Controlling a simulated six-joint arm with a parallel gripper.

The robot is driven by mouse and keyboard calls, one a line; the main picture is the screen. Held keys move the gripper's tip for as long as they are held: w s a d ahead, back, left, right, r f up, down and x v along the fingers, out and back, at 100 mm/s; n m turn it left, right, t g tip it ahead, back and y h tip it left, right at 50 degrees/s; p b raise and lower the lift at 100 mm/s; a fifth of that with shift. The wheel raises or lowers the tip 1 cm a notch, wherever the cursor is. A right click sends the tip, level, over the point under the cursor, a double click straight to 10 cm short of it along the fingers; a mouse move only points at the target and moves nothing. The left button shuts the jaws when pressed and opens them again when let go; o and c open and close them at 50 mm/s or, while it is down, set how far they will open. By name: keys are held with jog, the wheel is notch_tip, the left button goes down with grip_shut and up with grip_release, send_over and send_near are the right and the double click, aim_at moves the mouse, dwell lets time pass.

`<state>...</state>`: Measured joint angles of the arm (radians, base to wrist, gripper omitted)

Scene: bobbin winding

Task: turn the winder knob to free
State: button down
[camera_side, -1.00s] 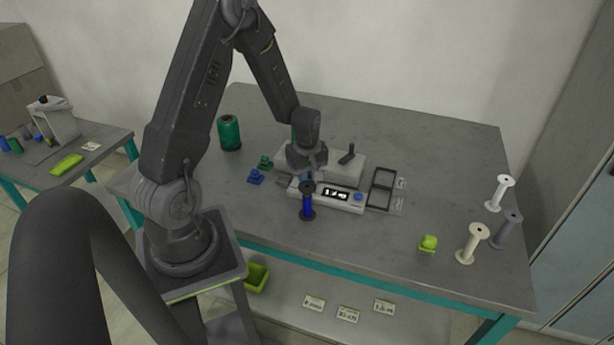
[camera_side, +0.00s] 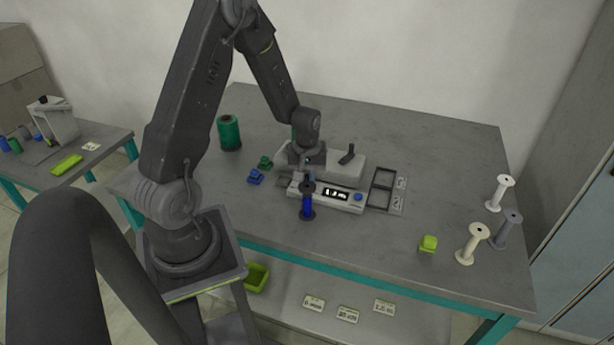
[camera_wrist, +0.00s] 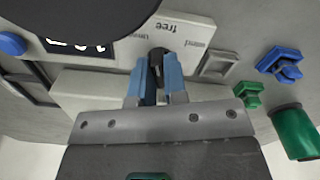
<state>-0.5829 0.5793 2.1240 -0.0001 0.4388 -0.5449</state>
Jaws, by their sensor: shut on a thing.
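The winder (camera_side: 352,197) is a pale unit with a lit display (camera_side: 335,194) and a blue button (camera_side: 358,197) on its front panel. In the wrist view its panel (camera_wrist: 205,62) carries upside-down labels, with "free" (camera_wrist: 172,27) in the middle and others on both sides. The dark winder knob (camera_wrist: 156,62) sits between the blue fingers of my gripper (camera_wrist: 157,72), which is shut on it. The knob's visible end lies near the "free" label; its exact pointing is partly hidden. In the side view my gripper (camera_side: 309,171) is low over the winder's left end.
A blue-wound bobbin (camera_side: 307,207) with dark flanges stands close in front of the winder. A green spool (camera_side: 229,133), blue (camera_side: 256,177) and green (camera_side: 266,163) small parts lie left. Empty bobbins (camera_side: 472,243) and a lime block (camera_side: 428,243) stand right. The front middle is clear.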

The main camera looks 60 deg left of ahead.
aim_at(307, 177)
jog(key=shift+m, duration=1.9)
jog(key=c, duration=1.2)
grip_release()
jog(key=shift+o, duration=0.2)
jog(key=shift+r, duration=0.1)
notch_tip(307, 177, up, 14)
jog(key=shift+f, duration=0.2)
